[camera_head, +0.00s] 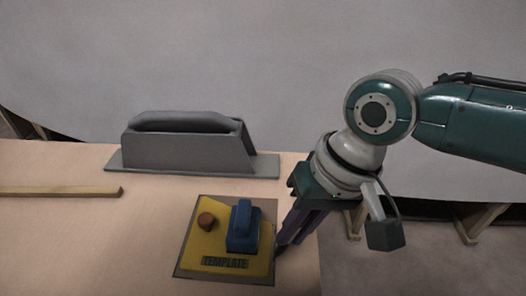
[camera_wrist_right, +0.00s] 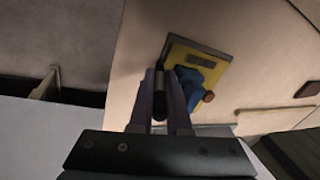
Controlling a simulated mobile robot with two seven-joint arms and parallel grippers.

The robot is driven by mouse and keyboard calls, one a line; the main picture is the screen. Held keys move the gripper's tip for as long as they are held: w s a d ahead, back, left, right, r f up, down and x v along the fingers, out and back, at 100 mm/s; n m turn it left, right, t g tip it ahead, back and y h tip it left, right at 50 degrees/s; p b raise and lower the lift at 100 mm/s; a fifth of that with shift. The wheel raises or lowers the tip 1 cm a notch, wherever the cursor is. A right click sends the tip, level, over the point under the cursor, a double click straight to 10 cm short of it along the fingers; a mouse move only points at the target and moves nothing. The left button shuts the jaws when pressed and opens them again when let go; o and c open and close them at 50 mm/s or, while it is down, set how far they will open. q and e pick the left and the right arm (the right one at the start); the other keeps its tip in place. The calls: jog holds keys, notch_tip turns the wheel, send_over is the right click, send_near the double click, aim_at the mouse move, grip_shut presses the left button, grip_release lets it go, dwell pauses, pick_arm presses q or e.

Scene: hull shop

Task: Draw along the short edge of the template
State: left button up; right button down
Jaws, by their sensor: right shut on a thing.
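The yellow template (camera_head: 200,245) lies flat on a dark grey sheet (camera_head: 268,209) near the table's right edge. It carries a blue handle (camera_head: 243,228), a brown knob (camera_head: 206,221) and a "TEMPLATE" label. The template also shows in the wrist view (camera_wrist_right: 182,50). My right gripper (camera_head: 281,246) points down just right of the sheet, close to its right edge. In the wrist view, my right gripper (camera_wrist_right: 160,80) is shut on a dark, slim marker-like tool (camera_wrist_right: 159,97). I cannot tell whether its tip touches the sheet. My left gripper is out of view.
A large grey tool with a flat base (camera_head: 190,150) stands behind the template. A wooden strip (camera_head: 60,191) lies at the left on the table (camera_head: 90,245). The table's right edge runs just right of my gripper, with floor beyond. Tabletop left of the template is clear.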

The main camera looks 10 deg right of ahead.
jog(key=shift+w+d, duration=0.1)
jog(key=shift+w, duration=0.2)
jog(key=shift+w+d+b, duration=0.1)
jog(key=shift+w+b, duration=0.25)
jog(key=shift+w, duration=0.1)
jog(key=shift+w+d, duration=0.1)
jog(key=shift+w, duration=0.25)
jog(key=shift+w+b, duration=0.1)
jog(key=shift+b, duration=0.2)
jog(key=shift+w+d, duration=0.1)
jog(key=shift+w+d+b, duration=0.15)
jog(key=shift+w+b, duration=0.2)
jog(key=shift+w, duration=0.1)
jog(key=shift+w, duration=0.3)
